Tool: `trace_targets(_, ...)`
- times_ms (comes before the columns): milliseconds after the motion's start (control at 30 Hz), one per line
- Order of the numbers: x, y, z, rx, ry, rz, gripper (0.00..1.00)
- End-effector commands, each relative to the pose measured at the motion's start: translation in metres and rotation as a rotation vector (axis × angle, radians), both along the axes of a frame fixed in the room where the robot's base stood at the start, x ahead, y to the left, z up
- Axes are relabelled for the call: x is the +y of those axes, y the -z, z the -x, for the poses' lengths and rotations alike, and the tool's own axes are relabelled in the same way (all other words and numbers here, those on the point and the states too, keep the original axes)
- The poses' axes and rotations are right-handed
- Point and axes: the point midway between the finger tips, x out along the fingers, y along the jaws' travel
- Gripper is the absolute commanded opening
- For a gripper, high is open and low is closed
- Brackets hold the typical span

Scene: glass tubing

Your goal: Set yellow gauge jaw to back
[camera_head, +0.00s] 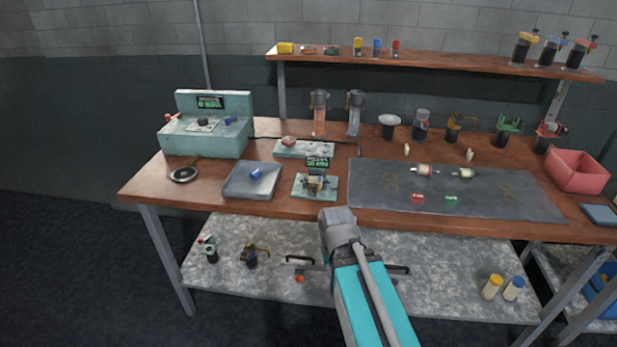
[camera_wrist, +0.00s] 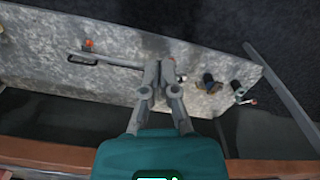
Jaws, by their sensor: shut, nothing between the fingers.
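A small gauge (camera_head: 316,182) with a green-lit display (camera_head: 317,161) stands on a pale green plate (camera_head: 300,193) near the front edge of the bench. A dark, partly yellowish mechanism sits below its display. It is too small to tell which part is the yellow jaw or where it is set. My gripper (camera_wrist: 166,66) is shut and empty in the wrist view, with the lower shelf behind it. In the head view, my grey wrist is in front of the bench edge, just below and right of the gauge, and the fingers cannot be made out.
A grey tray (camera_head: 241,191) with a blue piece stands left of the gauge. A dark mat (camera_head: 470,200) with small parts lies to its right. Behind the gauge is a pale fixture plate (camera_head: 318,149). The lower shelf (camera_head: 440,295) holds bottles and tools.

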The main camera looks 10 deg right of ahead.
Motion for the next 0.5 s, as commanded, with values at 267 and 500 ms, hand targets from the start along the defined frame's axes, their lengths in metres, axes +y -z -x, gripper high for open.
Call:
trace_targets(267, 0.0, -0.005, -0.006, -0.006, -0.003, -0.001, 0.0)
trace_targets(500, 0.002, -0.033, -0.042, -0.044, -0.021, -0.007, 0.0)
